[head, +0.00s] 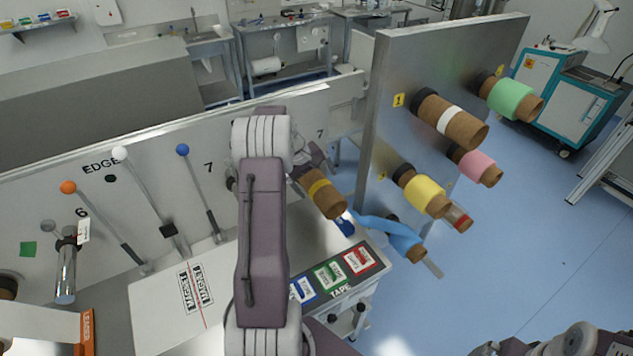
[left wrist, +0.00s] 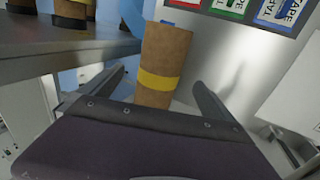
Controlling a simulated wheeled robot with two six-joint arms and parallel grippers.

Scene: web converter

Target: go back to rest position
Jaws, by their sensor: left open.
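My left gripper (head: 316,160) is open in the head view, in front of the light panel and partly hidden by its own wrist. A brown cardboard core with a yellow band (head: 322,194) shows just below and right of its fingers. In the left wrist view the same core (left wrist: 166,58) stands between the two spread fingers (left wrist: 160,88), with gaps on both sides; its lower end is hidden behind my gripper body. I cannot tell what supports it. Part of my right arm shows at the bottom right of the head view; its jaw state is unclear.
A metal panel (head: 440,75) at right bears several coloured rolls on spindles, including a blue roll (head: 402,236) with a loose strip. Levers with coloured knobs stand at left. Blue floor is open at right.

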